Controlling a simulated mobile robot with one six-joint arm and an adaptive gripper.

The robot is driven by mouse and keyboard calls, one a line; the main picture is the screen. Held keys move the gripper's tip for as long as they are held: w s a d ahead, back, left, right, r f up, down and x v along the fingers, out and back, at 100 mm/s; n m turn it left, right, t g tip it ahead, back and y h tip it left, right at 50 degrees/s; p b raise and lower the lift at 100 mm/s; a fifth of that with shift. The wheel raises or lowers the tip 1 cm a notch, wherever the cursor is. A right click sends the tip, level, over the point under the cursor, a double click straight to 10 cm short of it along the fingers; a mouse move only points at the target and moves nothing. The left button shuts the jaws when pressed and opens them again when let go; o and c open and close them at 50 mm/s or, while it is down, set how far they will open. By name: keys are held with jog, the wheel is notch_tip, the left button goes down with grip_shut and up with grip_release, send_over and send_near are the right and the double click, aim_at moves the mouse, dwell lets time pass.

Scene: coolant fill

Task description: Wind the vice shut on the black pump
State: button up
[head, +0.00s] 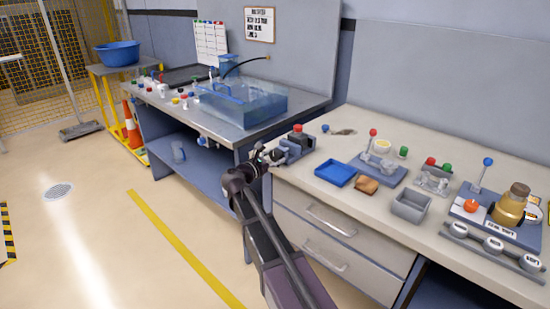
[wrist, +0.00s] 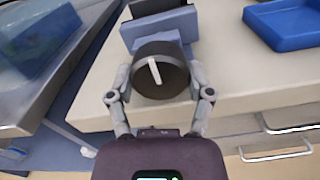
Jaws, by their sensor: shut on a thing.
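The vice (head: 290,154) stands at the left front corner of the beige bench, and its blue-grey jaws (wrist: 160,27) show at the top of the wrist view. Its round black knob (wrist: 146,79) with a white pointer line faces me. My gripper (wrist: 160,85) has one finger on each side of the knob and is shut on it; the gripper also shows in the head view (head: 268,157). A dark body with a red top, apparently the black pump (head: 298,138), is at the vice. Whether the jaws touch it cannot be told.
A blue tray (head: 335,173) lies right of the vice, with a brown block (head: 367,186) and a grey bin (head: 410,206) further right. A water tank (head: 243,103) stands on the left bench. Drawer handles (head: 332,221) stick out below the bench top.

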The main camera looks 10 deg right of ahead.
jog(key=shift+m, duration=0.5)
jog(key=m, duration=0.4)
jog(key=shift+w+m, duration=0.1)
jog(key=shift+m, duration=0.2)
jog(key=m, duration=0.6)
jog(key=shift+r, duration=0.15)
jog(key=m, duration=0.6)
jog(key=shift+r+m, duration=0.15)
jog(key=shift+m, duration=0.15)
jog(key=m, duration=0.5)
jog(key=shift+m+p, duration=0.3)
jog(key=shift+p, duration=0.05)
jog(key=shift+a, duration=0.1)
jog(key=o, duration=1.1)
jog(key=shift+o, duration=0.2)
